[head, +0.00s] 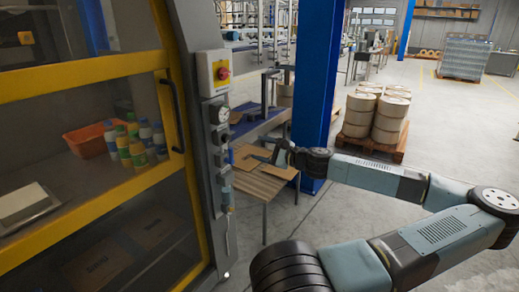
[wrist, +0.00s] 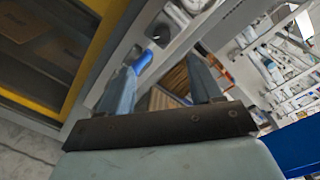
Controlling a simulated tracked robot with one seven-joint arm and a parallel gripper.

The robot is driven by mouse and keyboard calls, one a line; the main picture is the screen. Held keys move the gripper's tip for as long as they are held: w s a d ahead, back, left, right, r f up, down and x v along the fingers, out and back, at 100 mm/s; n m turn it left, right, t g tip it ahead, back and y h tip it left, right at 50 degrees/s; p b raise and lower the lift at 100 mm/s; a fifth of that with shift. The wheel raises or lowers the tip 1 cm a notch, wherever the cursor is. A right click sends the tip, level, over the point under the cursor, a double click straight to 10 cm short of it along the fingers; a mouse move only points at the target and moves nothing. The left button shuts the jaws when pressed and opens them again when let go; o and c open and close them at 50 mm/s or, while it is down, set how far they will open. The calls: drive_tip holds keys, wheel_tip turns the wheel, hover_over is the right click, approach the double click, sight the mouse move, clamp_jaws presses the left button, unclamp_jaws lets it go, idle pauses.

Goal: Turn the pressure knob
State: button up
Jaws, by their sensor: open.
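A grey machine post carries a round white pressure gauge (head: 223,113) in the head view, with small dark and grey fittings (head: 220,137) below it. Lower down are bluish fittings (head: 225,180). In the wrist view, my gripper's two fingers (wrist: 159,65) stand wide apart. A blue rounded part (wrist: 143,62) shows beyond the left finger, which partly hides it.
A red switch on a yellow plate (head: 221,72) sits above the gauge. The yellow-framed machine door (head: 85,75) with a dark handle (head: 173,112) is at left. A wooden table (head: 262,186) stands below my gripper. A blue column (head: 318,70) rises close behind my arm.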

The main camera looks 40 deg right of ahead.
sight(229, 139)
drive_tip(key=w+a+f+n+g+h, duration=0.1)
drive_tip(key=w+f+n+g+h, duration=0.2)
drive_tip(key=f, duration=0.9)
drive_tip(key=a+f+n+g+h, duration=0.1)
drive_tip(key=f+n+h, duration=0.3)
drive_tip(key=f, duration=0.8)
wheel_tip(229, 139, up, 24)
drive_tip(key=s+d+n+t+y, duration=0.1)
drive_tip(key=n+t+y, duration=0.15)
drive_tip(key=n, duration=0.65)
drive_tip(key=s+n+t+y, duration=0.2)
drive_tip(key=n+y, duration=0.2)
drive_tip(key=n, duration=0.4)
drive_tip(key=x, duration=1.3)
drive_tip(key=shift+w+d+f, duration=0.15)
drive_tip(key=shift+w+d, duration=0.1)
drive_tip(key=shift+w, duration=0.25)
